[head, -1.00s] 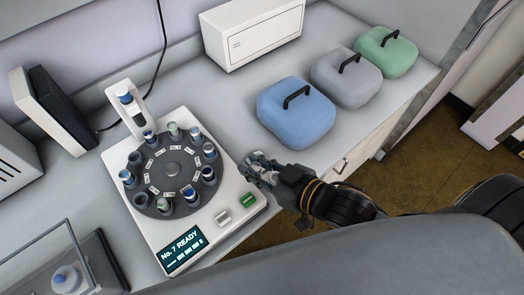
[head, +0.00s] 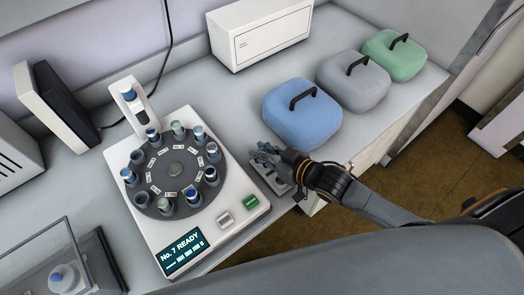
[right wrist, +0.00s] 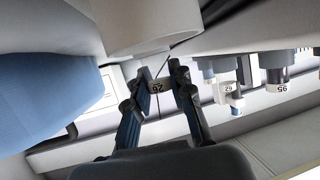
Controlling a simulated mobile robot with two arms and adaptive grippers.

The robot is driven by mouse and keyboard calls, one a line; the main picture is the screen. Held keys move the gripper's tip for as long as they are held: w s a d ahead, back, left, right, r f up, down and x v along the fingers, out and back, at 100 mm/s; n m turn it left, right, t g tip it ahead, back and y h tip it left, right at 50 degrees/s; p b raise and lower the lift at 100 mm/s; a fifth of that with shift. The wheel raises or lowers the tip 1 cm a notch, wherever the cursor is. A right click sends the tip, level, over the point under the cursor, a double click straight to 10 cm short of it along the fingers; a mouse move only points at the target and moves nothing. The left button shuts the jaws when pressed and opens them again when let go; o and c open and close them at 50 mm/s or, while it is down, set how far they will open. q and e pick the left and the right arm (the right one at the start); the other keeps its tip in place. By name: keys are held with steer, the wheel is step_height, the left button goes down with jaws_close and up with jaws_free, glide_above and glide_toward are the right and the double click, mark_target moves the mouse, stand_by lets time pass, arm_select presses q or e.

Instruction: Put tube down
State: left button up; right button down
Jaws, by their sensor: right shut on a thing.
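My right gripper (head: 264,152) is over the bench between the carousel instrument (head: 232,222) and the blue lidded box (head: 302,115). I cannot tell whether the tube touches anything below. My left gripper is not in view.
Several capped tubes stand in the round dark carousel (head: 157,178), whose display (head: 182,252) reads "No. 7 READY". Grey (head: 353,80) and green (head: 392,55) boxes stand behind the blue one. A white cabinet (head: 262,38) is at the back. The bench edge is close to my right arm.

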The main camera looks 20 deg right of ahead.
steer(key=shift+f, duration=0.2)
steer(key=c, duration=1.2)
jaws_free()
steer(key=shift+o, duration=0.2)
steer(key=shift+r, duration=0.1)
steer(key=v, duration=1.2)
